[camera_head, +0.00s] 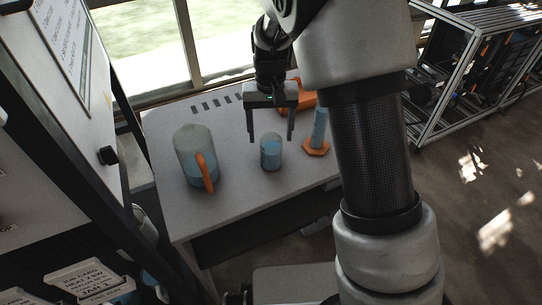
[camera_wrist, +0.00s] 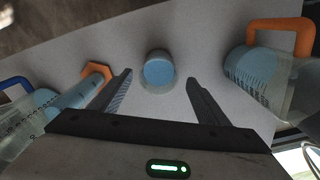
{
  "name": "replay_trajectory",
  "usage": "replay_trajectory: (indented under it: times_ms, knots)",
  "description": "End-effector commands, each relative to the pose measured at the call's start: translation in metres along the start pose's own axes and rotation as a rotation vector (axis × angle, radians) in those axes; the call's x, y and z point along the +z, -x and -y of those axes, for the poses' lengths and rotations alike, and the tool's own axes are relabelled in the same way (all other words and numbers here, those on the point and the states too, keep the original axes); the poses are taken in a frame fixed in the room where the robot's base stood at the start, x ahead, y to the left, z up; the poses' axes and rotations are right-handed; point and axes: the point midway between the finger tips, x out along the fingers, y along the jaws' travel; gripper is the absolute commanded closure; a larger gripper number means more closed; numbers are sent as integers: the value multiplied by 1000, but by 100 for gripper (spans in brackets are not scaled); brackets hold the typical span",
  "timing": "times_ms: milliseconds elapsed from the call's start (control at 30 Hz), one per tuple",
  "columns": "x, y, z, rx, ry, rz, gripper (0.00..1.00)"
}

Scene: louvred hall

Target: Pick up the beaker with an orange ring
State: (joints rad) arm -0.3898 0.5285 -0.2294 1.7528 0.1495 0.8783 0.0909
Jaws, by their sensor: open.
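A small clear beaker (camera_head: 271,155) with blue liquid stands upright on the grey table. It also shows in the wrist view (camera_wrist: 158,70), just beyond and between my fingertips. I cannot make out an orange ring on it in either view. My gripper (camera_head: 271,138) points down with its fingers apart and empty. In the wrist view my gripper (camera_wrist: 159,78) has one finger to each side of the beaker, with a gap on both sides.
A large jug (camera_head: 193,150) with an orange handle stands left of the beaker. A measuring cylinder (camera_head: 319,130) on an orange six-sided foot stands close on the right. An orange object (camera_head: 305,99) is partly hidden behind my gripper. The table's (camera_head: 225,215) front is clear.

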Motion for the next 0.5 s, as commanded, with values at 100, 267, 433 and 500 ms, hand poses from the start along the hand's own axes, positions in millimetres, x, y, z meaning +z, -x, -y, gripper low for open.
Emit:
replay_trajectory:
  times_ms: [100,267,433,500]
  knots:
    - [0,-17,0,1,1,1,30]
    - [0,-24,0,0,0,-1,30]
    - [0,-41,-2,1,-1,1,30]
    - [0,-52,-2,1,0,2,30]
